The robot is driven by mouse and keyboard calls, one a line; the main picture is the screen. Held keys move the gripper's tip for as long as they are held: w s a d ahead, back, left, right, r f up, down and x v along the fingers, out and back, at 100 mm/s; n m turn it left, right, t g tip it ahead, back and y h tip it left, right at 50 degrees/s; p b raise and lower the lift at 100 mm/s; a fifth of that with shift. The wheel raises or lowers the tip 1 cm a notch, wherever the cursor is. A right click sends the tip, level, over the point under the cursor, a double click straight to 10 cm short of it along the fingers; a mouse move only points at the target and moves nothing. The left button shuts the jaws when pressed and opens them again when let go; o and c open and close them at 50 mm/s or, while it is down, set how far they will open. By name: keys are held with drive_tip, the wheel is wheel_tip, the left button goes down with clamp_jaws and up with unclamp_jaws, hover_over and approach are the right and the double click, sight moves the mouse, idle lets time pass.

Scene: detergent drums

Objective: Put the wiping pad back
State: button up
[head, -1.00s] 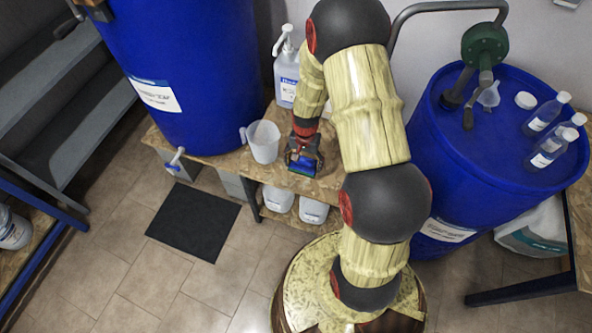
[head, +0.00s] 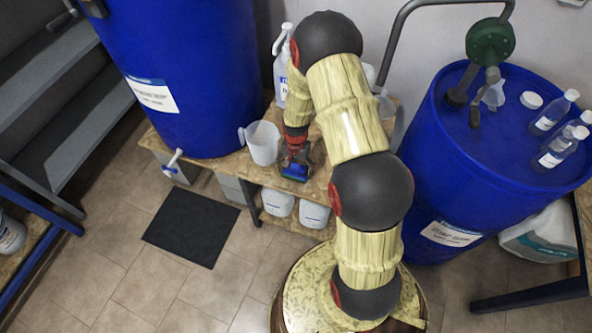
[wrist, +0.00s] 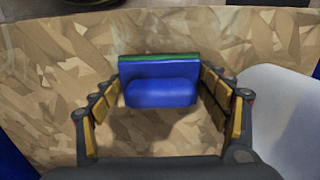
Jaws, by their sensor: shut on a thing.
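The wiping pad (head: 295,172) is a blue block with a raised blue grip and a green edge; it also shows in the wrist view (wrist: 160,92). My gripper (head: 293,160) is shut on it, with one finger at each side of the pad in the wrist view (wrist: 161,76). The pad is over the wooden bench (head: 235,168), near its front edge, just right of the white measuring jug (head: 262,144). I cannot tell whether the pad touches the wood.
A big blue drum (head: 190,70) with a tap stands on the bench to the left. A pump bottle (head: 281,85) stands behind the jug. Another blue drum (head: 440,150) with a hand pump and small bottles is at right. A black mat (head: 192,226) lies on the floor.

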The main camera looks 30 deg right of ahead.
sight(296, 165)
drive_tip(key=shift+f, duration=0.15)
drive_tip(key=o, duration=1.5)
drive_tip(key=shift+c, duration=0.2)
drive_tip(key=shift+o, duration=0.2)
wheel_tip(296, 165, up, 13)
drive_tip(key=p, duration=0.4)
drive_tip(key=shift+f, duration=0.15)
drive_tip(key=s+a+r+n+t, duration=0.1)
drive_tip(key=s+a+r+n, duration=0.15)
drive_tip(key=r, duration=0.65)
drive_tip(key=s+a+r+n+t, duration=0.1)
drive_tip(key=a+r, duration=0.2)
drive_tip(key=r, duration=0.5)
drive_tip(key=s+a+r+n+t, duration=0.1)
drive_tip(key=a+r+n, duration=0.15)
drive_tip(key=r, duration=0.65)
drive_tip(key=s+a+r+n+t, duration=0.1)
drive_tip(key=s+a+r+n, duration=0.1)
drive_tip(key=s+r, duration=0.3)
drive_tip(key=s+a+r+n+t, duration=0.1)
drive_tip(key=s+a+r, duration=0.3)
drive_tip(key=s, duration=0.6)
drive_tip(key=shift+s+r+n+t, duration=0.3)
drive_tip(key=shift+r+n, duration=0.4)
drive_tip(key=shift+r, duration=0.2)
